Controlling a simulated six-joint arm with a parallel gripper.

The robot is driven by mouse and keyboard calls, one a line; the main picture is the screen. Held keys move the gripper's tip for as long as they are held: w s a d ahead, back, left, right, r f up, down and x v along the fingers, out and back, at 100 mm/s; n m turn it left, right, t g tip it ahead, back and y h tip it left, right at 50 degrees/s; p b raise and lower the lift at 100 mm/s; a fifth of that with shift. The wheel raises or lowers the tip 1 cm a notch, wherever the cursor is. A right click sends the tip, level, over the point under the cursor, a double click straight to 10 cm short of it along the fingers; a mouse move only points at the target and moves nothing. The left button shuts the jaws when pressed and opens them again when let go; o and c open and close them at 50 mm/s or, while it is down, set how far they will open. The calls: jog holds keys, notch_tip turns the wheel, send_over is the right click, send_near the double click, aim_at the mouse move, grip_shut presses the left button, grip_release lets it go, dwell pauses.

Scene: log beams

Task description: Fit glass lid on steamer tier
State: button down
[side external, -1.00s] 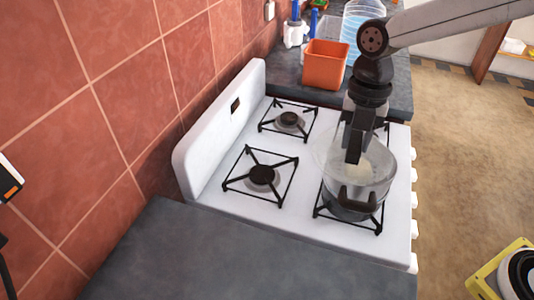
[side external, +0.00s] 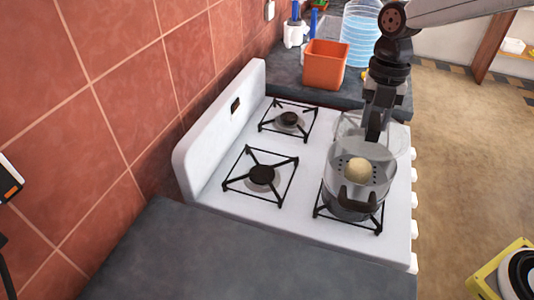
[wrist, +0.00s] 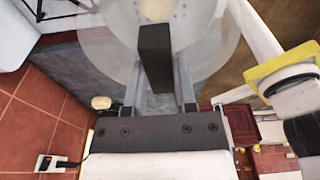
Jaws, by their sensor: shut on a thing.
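The clear glass lid (side external: 395,141) is held by my gripper (side external: 374,128), which is shut on its dark handle (wrist: 155,58). The lid is tilted and sits behind and above the steamer tier in the side view; it also shows in the wrist view (wrist: 212,52) as a see-through disc. The steamer tier (side external: 336,184) is a clear pot-like piece with a dark handle in front, on the front right burner. A pale round bun (side external: 358,169) lies inside it and its top is uncovered. Whether the lid's edge touches the tier's rim I cannot tell.
The white stove (side external: 215,185) has empty burner grates on its left side. An orange bin (side external: 326,65) and a clear blue-tinted container (side external: 359,35) stand on the far counter. The grey near counter (side external: 220,255) is clear. A red tiled wall borders the left.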

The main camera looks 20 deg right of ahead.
aim_at(375, 118)
jog(key=shift+f, duration=0.2)
dwell(0.3)
jog(key=shift+f, duration=2.25)
jog(key=shift+f, duration=1.05)
grip_release()
jog(key=shift+r, duration=0.25)
jog(key=shift+w+d+r, duration=0.15)
jog(key=shift+r, duration=1.45)
jog(key=shift+w+d+r, duration=0.1)
jog(key=shift+w+r, duration=0.05)
jog(key=shift+r, duration=1.4)
jog(key=shift+w+d+r, duration=0.15)
jog(key=shift+r, duration=1.45)
jog(key=shift+r, duration=0.15)
notch_tip(375, 118, up, 10)
jog(key=shift+w+d+f, duration=0.2)
jog(key=shift+w+d, duration=0.2)
jog(key=shift+w, duration=0.05)
